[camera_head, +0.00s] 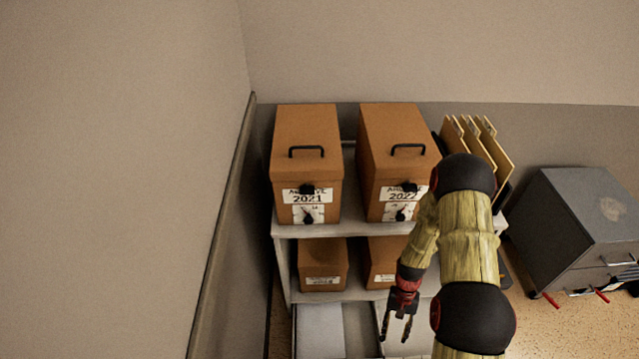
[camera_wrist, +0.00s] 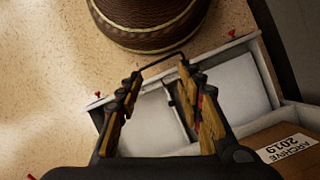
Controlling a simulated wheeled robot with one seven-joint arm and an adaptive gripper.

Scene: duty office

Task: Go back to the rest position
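My gripper (camera_head: 396,338) hangs in front of the lower part of the white shelf unit (camera_head: 283,232), at the end of my bent arm. In the wrist view my gripper (camera_wrist: 160,68) has its two fingers well apart, with no object visibly pinched between them. A thin dark bar (camera_wrist: 160,59) shows between the fingertips; I cannot tell whether it touches them. Behind the fingers is an open pale drawer or tray (camera_wrist: 244,43) with white surfaces inside, low at the shelf. My arm hides part of the shelf's right side.
Archive boxes marked 2021 (camera_head: 307,150) and 2022 (camera_head: 397,140) stand on top. Smaller boxes (camera_head: 322,262) are below; one marked 2019 (camera_wrist: 290,148) shows in the wrist view. Folders (camera_head: 480,140) and a grey cabinet (camera_head: 580,225) are right. A brown round container (camera_wrist: 150,22) stands near.

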